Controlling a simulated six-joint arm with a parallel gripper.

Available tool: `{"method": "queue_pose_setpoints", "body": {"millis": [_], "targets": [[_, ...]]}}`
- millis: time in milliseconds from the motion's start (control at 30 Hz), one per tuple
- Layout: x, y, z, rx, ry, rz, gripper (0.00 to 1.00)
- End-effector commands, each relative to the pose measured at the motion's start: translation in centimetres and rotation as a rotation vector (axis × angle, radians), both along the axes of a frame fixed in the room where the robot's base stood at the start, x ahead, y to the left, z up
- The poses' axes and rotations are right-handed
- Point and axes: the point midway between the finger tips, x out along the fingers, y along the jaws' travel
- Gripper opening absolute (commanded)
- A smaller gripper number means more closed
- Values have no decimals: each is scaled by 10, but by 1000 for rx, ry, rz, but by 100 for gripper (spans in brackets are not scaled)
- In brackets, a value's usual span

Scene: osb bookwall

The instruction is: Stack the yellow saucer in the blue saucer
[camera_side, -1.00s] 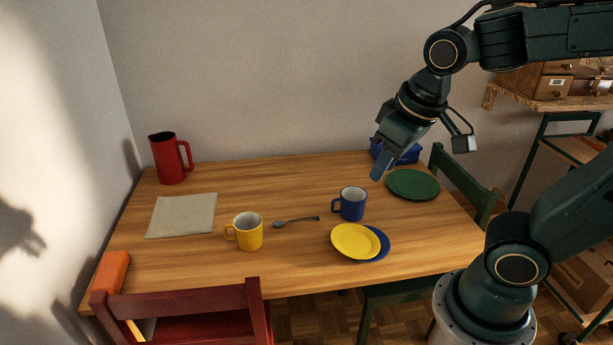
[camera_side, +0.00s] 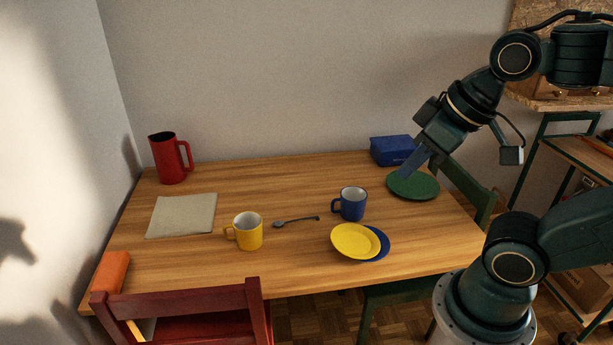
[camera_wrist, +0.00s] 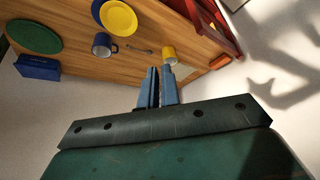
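The yellow saucer (camera_side: 355,241) lies over the blue saucer (camera_side: 382,246) near the table's front right. It is off-centre to the left, so a blue crescent shows on the right. I cannot tell whether it is tilted or touches the table. Both saucers also show in the wrist view, the yellow one (camera_wrist: 118,19) partly covering the blue one (camera_wrist: 98,10). My gripper (camera_side: 408,170) is above the green plate, well behind and right of the saucers. Its two fingers (camera_wrist: 160,72) are a little apart with nothing between them.
A blue mug (camera_side: 351,205) stands just behind the saucers. A spoon (camera_side: 297,221) and a yellow mug (camera_side: 248,232) are to the left. The green plate (camera_side: 418,187) and a blue box (camera_side: 391,150) are at the back right. A red jug (camera_side: 168,160) and a napkin (camera_side: 182,215) are far left.

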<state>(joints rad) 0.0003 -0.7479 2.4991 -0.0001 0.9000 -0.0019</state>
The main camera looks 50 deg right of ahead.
Motion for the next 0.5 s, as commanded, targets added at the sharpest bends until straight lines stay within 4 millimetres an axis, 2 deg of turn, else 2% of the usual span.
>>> {"method": "queue_pose_setpoints", "body": {"millis": [267, 500], "targets": [[16, -2, 1, -25, 40, 31, 0], [49, -7, -3, -75, 120, 99, 0]]}}
